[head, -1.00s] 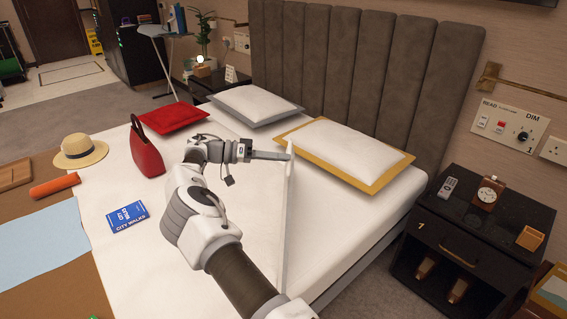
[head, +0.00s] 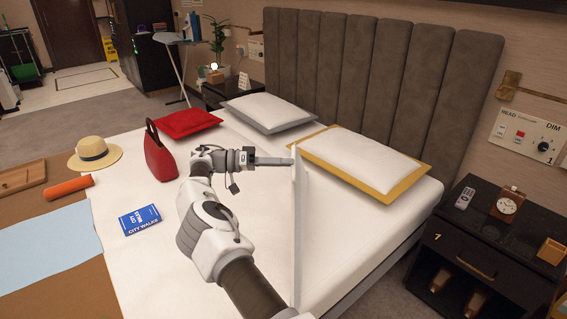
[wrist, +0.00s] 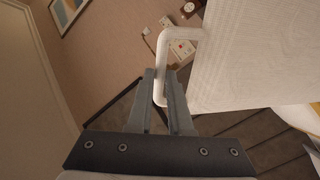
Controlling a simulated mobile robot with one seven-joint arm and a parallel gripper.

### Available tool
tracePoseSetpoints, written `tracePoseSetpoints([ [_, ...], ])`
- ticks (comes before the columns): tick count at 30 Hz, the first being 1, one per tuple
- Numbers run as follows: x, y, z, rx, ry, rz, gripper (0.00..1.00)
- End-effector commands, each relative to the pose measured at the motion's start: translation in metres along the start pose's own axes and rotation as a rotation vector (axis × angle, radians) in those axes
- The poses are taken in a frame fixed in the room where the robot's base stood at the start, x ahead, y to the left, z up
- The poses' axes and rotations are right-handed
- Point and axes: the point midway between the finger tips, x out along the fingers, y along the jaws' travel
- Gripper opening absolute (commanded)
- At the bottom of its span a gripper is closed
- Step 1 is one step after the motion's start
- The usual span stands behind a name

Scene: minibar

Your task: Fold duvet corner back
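The white duvet (head: 255,235) covers the bed. One part of it stands up as a thin upright flap (head: 298,235), seen nearly edge-on in the head view. In the wrist view the flap (wrist: 255,50) is a white textured panel with a white loop handle (wrist: 180,34) on its edge. My gripper (head: 289,161) is at the flap's top, beside the gold-edged pillow. In the wrist view my gripper (wrist: 160,78) has its fingers either side of the loop's bar and looks shut on it.
A white pillow with gold edging (head: 355,158) lies close behind the gripper. A red handbag (head: 160,158), a blue book (head: 140,220) and a straw hat (head: 94,153) are on the bed's left. A black nightstand (head: 480,250) stands at right.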

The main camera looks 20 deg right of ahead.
Motion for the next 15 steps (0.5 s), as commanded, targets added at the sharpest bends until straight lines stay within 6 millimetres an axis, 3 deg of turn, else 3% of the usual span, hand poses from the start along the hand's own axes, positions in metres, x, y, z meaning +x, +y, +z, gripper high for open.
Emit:
tracePoseSetpoints([
  [1, 0.0002, -0.0008, 0.0019, -0.003, -0.003, 0.001, 0.26],
  [5, 0.0001, -0.0006, 0.0013, -0.002, -0.002, 0.001, 0.47],
  [15, -0.0003, 0.0026, -0.0025, 0.0, -0.001, 0.0, 0.47],
])
